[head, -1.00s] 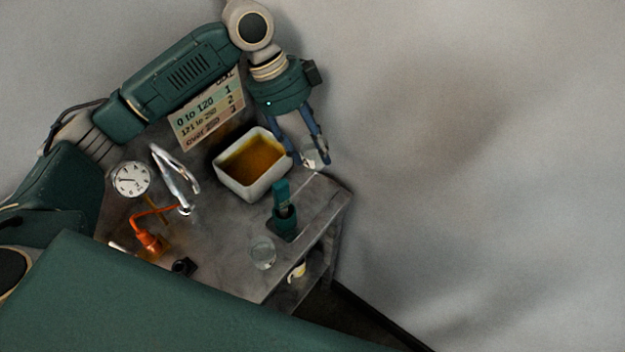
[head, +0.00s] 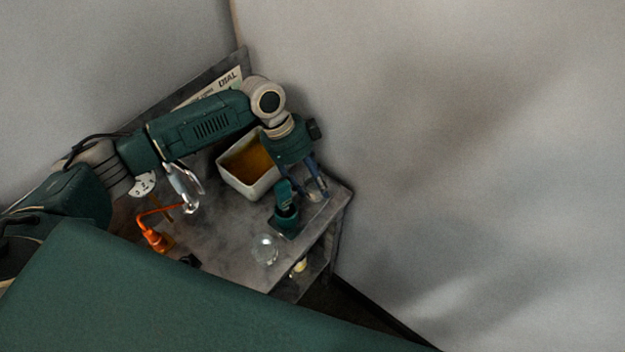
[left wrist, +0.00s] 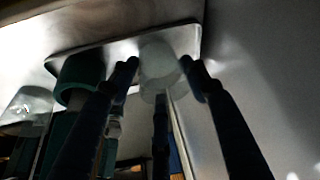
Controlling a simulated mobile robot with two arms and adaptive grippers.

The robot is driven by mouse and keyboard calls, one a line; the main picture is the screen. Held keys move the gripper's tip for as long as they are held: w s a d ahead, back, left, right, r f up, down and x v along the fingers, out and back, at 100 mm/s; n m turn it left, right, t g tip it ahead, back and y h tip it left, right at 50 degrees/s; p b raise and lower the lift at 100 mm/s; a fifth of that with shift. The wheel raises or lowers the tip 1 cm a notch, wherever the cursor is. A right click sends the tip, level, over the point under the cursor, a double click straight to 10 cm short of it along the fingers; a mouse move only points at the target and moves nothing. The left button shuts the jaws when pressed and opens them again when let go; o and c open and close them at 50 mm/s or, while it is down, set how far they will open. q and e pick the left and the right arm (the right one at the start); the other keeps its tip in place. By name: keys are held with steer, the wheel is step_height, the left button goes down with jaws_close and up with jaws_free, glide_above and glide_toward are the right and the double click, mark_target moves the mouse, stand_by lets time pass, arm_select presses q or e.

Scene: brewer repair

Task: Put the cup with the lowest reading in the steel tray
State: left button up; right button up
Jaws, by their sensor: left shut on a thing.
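My left gripper (head: 314,187) is shut on a clear cup (head: 318,192) at the right end of the grey bench. In the left wrist view the cup (left wrist: 160,68) looks pale and sits between the fingertips; its reading cannot be made out. A second clear cup (head: 264,250) stands on the bench's front part. A round white dial (head: 142,185) is partly covered by my left arm. A teal holder (head: 286,218) stands just left of the held cup. My right gripper is not in view.
A white basin (head: 238,188) of brown liquid stands behind the teal holder. A chrome spout (head: 186,188) and an orange fitting (head: 157,239) are at left. A sign (head: 228,80) is mostly hidden by my arm. The bench middle (head: 222,235) is clear.

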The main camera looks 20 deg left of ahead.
arm_select(q)
steer(key=o, duration=0.7)
steer(key=shift+f, duration=0.1)
steer(key=o, duration=0.5)
steer(key=shift+c, duration=0.2)
steer(key=b+v, duration=0.3)
steer(key=v, duration=0.9)
